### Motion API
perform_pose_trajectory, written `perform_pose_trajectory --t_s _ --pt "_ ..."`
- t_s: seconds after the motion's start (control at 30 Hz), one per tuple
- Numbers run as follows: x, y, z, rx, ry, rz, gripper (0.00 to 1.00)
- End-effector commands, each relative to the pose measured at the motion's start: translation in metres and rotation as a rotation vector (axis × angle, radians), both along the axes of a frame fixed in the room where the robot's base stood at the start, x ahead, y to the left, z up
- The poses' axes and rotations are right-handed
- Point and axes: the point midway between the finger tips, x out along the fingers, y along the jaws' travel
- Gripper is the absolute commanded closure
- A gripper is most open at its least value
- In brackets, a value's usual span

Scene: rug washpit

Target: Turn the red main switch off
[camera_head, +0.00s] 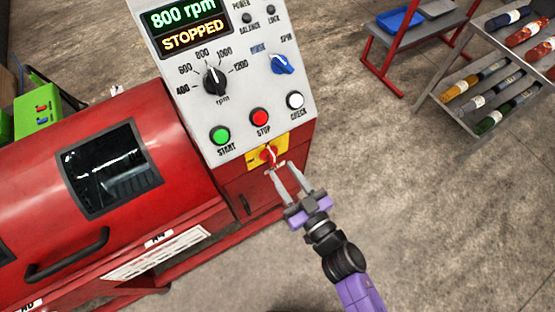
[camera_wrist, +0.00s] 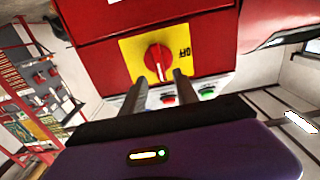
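The red main switch (camera_head: 268,154) is a rotary knob on a yellow plate (camera_head: 254,161), low on the red machine's front below the grey panel. In the wrist view, the knob (camera_wrist: 157,60) stands upright, and the OFF lettering (camera_wrist: 185,54) is to its right on the yellow plate. The knob does not point at OFF. My gripper (camera_head: 281,168) is open and empty, its fingertips just short of the knob. In the wrist view, the fingers (camera_wrist: 162,76) are apart, one on either side of the knob's lower end; contact cannot be told.
The grey panel (camera_head: 234,118) above carries green START (camera_head: 220,135), red STOP (camera_head: 260,117) and white CHECK (camera_head: 295,100) buttons. Its display (camera_head: 187,27) reads 800 rpm, STOPPED.

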Motion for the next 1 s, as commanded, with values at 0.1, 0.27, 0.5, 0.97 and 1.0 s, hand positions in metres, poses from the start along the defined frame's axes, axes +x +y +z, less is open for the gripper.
perform_pose_trajectory --t_s 0.1,0.27,0.5,0.97,1.0 --pt "0.016 0.011 0.002 0.001 -0.002 0.0 0.64" --pt "0.029 0.019 0.001 -0.001 -0.001 -0.001 0.64" --pt "0.034 0.023 0.0 -0.001 -0.001 -0.001 0.64" --pt "0.034 0.023 0.0 -0.001 -0.001 -0.001 1.0" --pt "0.034 0.022 0.0 -0.001 -0.001 -0.001 1.0"
